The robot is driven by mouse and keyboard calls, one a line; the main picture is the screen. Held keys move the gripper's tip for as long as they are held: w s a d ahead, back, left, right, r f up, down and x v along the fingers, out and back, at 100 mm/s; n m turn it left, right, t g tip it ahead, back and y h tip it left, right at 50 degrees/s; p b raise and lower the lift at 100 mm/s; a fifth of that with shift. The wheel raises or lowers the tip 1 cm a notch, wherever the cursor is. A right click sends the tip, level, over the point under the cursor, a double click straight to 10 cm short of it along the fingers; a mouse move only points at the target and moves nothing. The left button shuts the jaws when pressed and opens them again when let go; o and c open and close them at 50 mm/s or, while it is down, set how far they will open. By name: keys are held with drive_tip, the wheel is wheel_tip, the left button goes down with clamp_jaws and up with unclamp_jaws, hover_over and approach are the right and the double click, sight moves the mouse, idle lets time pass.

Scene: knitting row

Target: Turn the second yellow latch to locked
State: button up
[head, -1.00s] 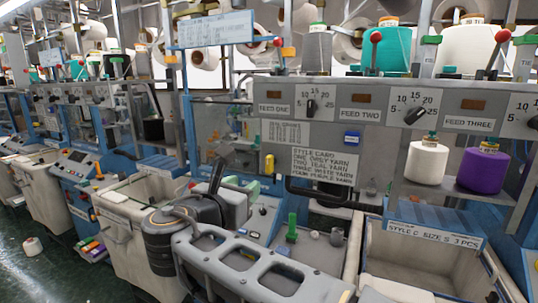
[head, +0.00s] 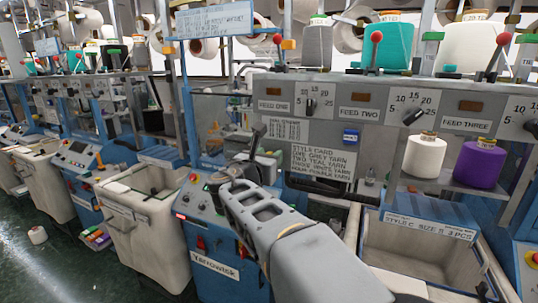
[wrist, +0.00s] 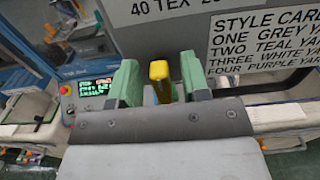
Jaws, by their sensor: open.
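In the wrist view, my gripper (wrist: 159,63) has its two green fingers apart. I see no clear contact, and I cannot tell how deep the latch lies between the fingers. Its lower end is hidden by my gripper. In the head view, my gripper (head: 267,145) is in front of the grey machine panel, below the FEED ONE label (head: 274,106). The latch is hidden there behind my gripper.
A style card (head: 322,160) is on the panel right of my gripper. Feed dials (head: 413,117) sit above. White (head: 425,156) and purple (head: 480,165) yarn cones stand on a shelf at right. An open bin (head: 415,255) is below them.

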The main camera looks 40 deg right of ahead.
drive_tip(key=shift+w+d, duration=0.1)
drive_tip(key=shift+d, duration=0.1)
drive_tip(key=shift+c, duration=0.2)
clamp_jaws()
